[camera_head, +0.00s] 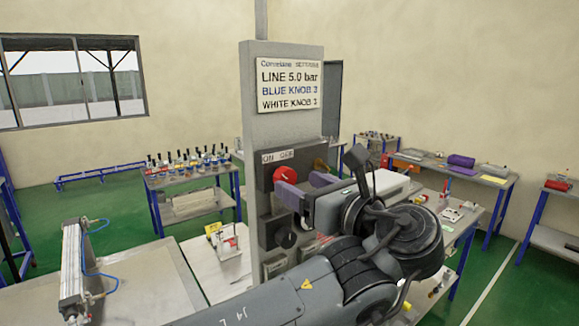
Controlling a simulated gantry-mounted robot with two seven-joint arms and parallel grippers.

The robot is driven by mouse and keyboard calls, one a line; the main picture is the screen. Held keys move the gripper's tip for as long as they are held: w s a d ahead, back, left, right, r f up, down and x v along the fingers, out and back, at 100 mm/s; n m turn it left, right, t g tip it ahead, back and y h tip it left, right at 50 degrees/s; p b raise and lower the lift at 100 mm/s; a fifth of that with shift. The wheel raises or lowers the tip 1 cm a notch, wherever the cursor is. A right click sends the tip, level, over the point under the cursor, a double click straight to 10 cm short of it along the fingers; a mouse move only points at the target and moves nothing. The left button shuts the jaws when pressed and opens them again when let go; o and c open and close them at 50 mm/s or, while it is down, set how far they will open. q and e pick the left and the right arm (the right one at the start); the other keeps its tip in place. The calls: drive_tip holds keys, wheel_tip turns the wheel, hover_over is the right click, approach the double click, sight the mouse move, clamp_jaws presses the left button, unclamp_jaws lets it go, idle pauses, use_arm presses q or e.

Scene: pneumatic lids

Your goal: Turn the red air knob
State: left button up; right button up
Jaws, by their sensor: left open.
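The red air knob (285,174) sits on the grey panel column (250,120), just under a small label reading "ON OFF" (277,156). Its lower edge is close to my gripper in the picture. My left gripper (301,187) is open, its two purple fingers apart, just right of and below the red knob. Nothing shows between the fingers. I cannot tell whether a finger touches the knob or the panel. A dark round knob (287,238) is lower on the same column, partly hidden by my left arm. My right gripper is not in view.
A sign (289,85) on the column reads "LINE 5.0 bar", with lines for blue and white knobs. A metal cylinder with blue tubing (73,270) stands at the lower left. A table with several bottles (190,180) is behind. Another bench (450,168) is at right.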

sight(288, 178)
use_arm(q)
drive_tip(key=shift+p+x, duration=0.65)
drive_tip(key=shift+x, duration=1.65)
drive_tip(key=c, duration=1.1)
drive_tip(key=shift+o, duration=0.2)
